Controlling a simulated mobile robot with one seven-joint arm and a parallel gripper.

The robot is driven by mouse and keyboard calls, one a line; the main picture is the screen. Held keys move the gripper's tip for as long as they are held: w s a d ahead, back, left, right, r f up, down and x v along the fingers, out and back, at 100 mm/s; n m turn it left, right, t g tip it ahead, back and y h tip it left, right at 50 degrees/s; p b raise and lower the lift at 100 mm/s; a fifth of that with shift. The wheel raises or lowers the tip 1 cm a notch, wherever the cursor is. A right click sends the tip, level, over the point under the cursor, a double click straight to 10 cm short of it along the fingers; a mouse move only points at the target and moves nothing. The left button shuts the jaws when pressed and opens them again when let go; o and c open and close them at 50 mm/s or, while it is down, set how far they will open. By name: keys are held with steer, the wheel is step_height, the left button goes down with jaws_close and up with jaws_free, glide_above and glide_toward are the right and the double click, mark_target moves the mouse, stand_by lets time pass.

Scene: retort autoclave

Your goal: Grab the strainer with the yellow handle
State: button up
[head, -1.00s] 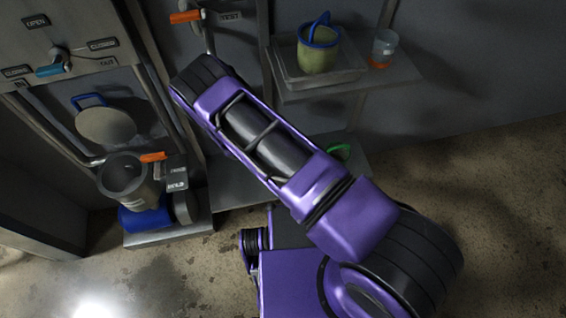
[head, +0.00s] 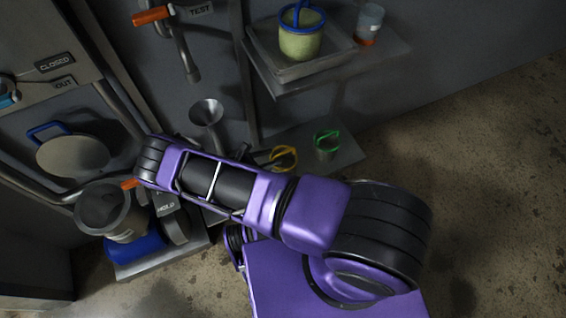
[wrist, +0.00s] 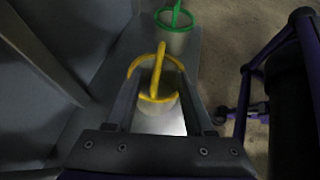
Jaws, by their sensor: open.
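The strainer with the yellow handle (head: 283,157) stands on the low shelf, partly hidden behind my arm in the head view. In the wrist view the yellow-handled strainer (wrist: 158,88) shows its yellow rim and arched handle between the fingers. My gripper (wrist: 163,106) is open, with one finger on each side of the strainer. I cannot tell whether either finger touches it. In the head view my gripper is mostly hidden by my own arm.
A green-handled strainer (head: 327,144) stands just beyond, also in the wrist view (wrist: 175,18). A funnel (head: 206,112) and a grey vessel (head: 106,212) are at left.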

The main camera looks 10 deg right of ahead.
mark_target(282, 153)
steer(key=x, duration=0.5)
steer(key=shift+w+d, duration=0.15)
steer(key=shift+d, duration=0.1)
steer(key=shift+r, duration=0.1)
jaws_close()
stand_by(1.1)
